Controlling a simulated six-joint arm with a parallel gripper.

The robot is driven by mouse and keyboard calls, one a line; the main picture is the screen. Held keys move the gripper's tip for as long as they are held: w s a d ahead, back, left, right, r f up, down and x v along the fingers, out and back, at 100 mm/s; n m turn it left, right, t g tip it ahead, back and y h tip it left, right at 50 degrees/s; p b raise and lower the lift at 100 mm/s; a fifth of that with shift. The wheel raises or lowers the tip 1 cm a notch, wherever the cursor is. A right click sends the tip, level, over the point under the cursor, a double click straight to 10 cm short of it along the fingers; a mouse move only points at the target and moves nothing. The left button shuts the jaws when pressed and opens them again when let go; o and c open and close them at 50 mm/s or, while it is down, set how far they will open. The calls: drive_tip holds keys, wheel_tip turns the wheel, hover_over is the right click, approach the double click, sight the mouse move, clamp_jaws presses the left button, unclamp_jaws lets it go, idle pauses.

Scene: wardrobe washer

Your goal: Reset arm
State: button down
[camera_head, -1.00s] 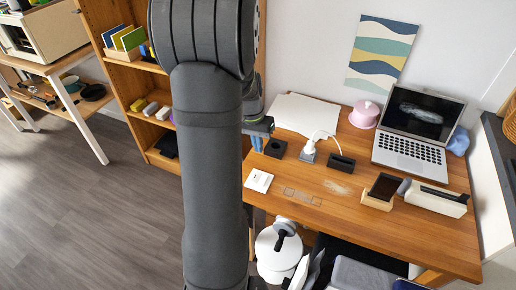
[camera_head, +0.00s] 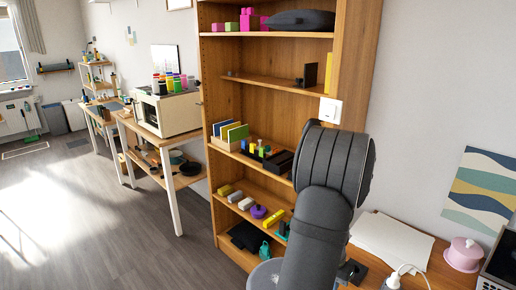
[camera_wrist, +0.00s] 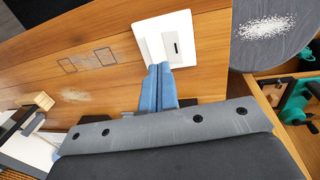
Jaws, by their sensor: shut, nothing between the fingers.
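My arm (camera_head: 320,215) rises from the bottom of the head view, right of centre, in front of the bookshelf's right edge. My gripper is hidden in that view. In the wrist view my gripper (camera_wrist: 159,70) shows two blue fingers pressed together with nothing between them. The fingertips overlap the lower edge of a white square plate (camera_wrist: 180,36) on the wooden desk (camera_wrist: 105,30). I cannot tell whether they touch it.
A grey round surface with white grains (camera_wrist: 270,28) and a teal object (camera_wrist: 292,102) are on the right in the wrist view. The head view shows the bookshelf (camera_head: 220,100), a pink container (camera_head: 463,254) and open floor (camera_head: 95,200) at left.

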drive_tip(key=shift+r, duration=2.85)
drive_tip(key=shift+f, duration=0.1)
drive_tip(key=shift+g+h, duration=0.4)
drive_tip(key=shift+g, duration=0.1)
drive_tip(key=f, duration=0.4)
drive_tip(key=shift+w+a+f, duration=0.1)
drive_tip(key=shift+w+f, duration=0.1)
drive_tip(key=shift+f, duration=0.1)
drive_tip(key=v, duration=0.7)
drive_tip(key=shift+r, duration=0.35)
drive_tip(key=shift+w+a, duration=0.1)
